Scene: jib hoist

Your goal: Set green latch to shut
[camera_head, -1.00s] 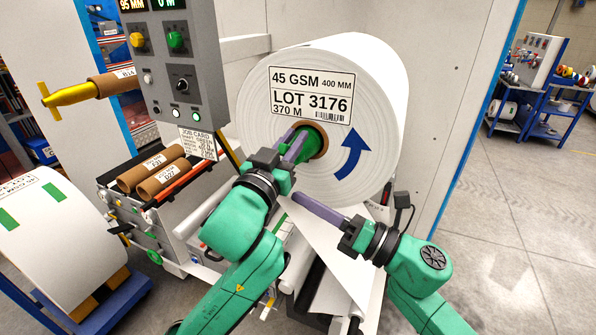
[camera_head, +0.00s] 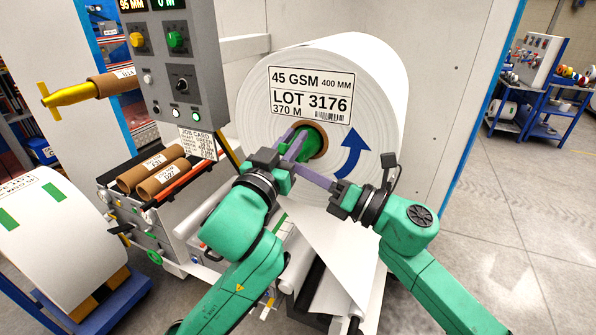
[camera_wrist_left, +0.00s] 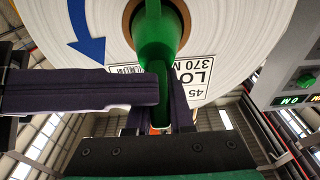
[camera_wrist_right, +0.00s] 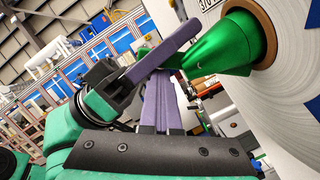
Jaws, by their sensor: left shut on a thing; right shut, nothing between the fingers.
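The green latch (camera_wrist_left: 161,88) is a narrow piece at the outer end of the green cone-shaped shaft (camera_wrist_left: 158,35), which sits in the core of the white paper roll. My left gripper (camera_head: 297,143) is shut on the latch, one purple finger on each side in the left wrist view. My right gripper (camera_head: 302,170) is shut and empty. Its purple fingers reach in from the right, close by the left fingers and latch; I cannot tell whether they touch. In the right wrist view the cone (camera_wrist_right: 222,48) shows clearly, while the latch (camera_wrist_right: 172,62) is partly hidden by a left finger.
The big white roll (camera_head: 365,90) stands right behind both grippers. A control panel (camera_head: 183,65) with knobs hangs at upper left. Cardboard cores (camera_head: 160,180) lie on the machine, and a paper web (camera_head: 325,235) runs down below the arms. Open floor (camera_head: 500,230) lies at right.

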